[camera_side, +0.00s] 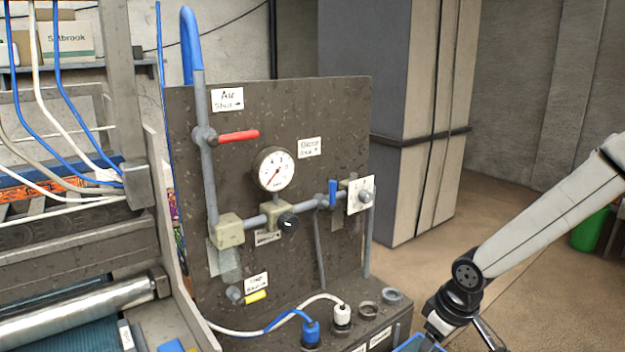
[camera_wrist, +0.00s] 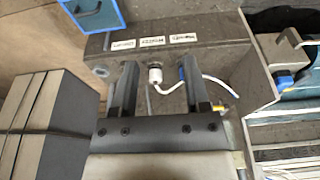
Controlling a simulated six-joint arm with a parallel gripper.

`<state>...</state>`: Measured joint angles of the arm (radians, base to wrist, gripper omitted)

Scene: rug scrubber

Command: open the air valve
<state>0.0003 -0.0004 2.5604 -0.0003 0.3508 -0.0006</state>
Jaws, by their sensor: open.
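The air valve's red lever (camera_side: 239,135) sits on a vertical grey pipe (camera_side: 207,180) at the upper left of the dark panel in the side view. The lever lies level, pointing right across the pipe. A white label (camera_side: 227,99) above it reads "Air" and "Shut" with an arrow. My gripper (camera_side: 462,332) is at the lower right, well apart from the lever and partly cut off by the bottom edge. In the wrist view its two dark fingers (camera_wrist: 163,85) are spread with nothing held. The red lever does not show in the wrist view.
A pressure gauge (camera_side: 275,169), a blue lever (camera_side: 333,192) and a black knob (camera_side: 288,222) share the panel. White (camera_side: 342,314) and blue (camera_side: 310,330) plugs with cables stand on the ledge below. A blue box (camera_wrist: 93,14) is at the wrist view's top left.

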